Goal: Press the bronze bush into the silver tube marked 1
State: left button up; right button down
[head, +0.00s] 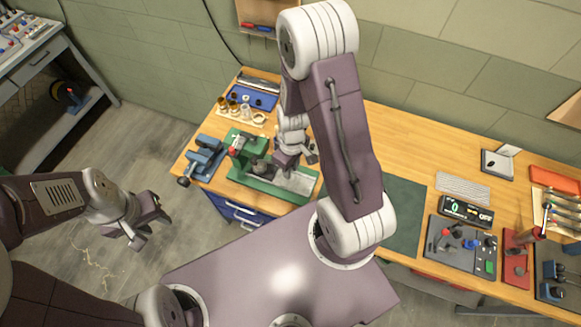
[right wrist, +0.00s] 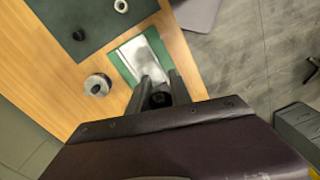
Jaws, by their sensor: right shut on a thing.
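My right gripper (head: 293,160) is over the right part of the green press (head: 238,143), above its pale base plate. In the right wrist view the gripper (right wrist: 160,88) is shut on a small dark round thing (right wrist: 160,98); I cannot tell which part it is. The pale plate (right wrist: 133,58) lies below the fingers. Bronze-coloured bushes (head: 222,103) stand in a pale rack behind the press, with a paler, silvery piece (head: 246,111) among them. No mark 1 is readable. My left gripper (head: 147,222) is open and empty, off the bench over the floor.
A blue vise (head: 205,157) stands left of the press, and a blue tray (head: 262,100) lies behind the rack. A grey ring-shaped part (right wrist: 97,87) stands on the wood beside the press. Control boxes (head: 462,245) sit further right.

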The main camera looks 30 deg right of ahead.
jog(key=shift+w, duration=0.15)
dwell(0.7)
jog(key=shift+s+f+b, duration=0.25)
jog(key=shift+f+b, duration=0.1)
jog(key=shift+b, duration=0.2)
jog(key=c, duration=1.2)
grip_release()
jog(key=shift+w, duration=0.15)
jog(key=r, duration=0.9)
jog(key=shift+w, duration=0.2)
jog(key=shift+d, duration=0.1)
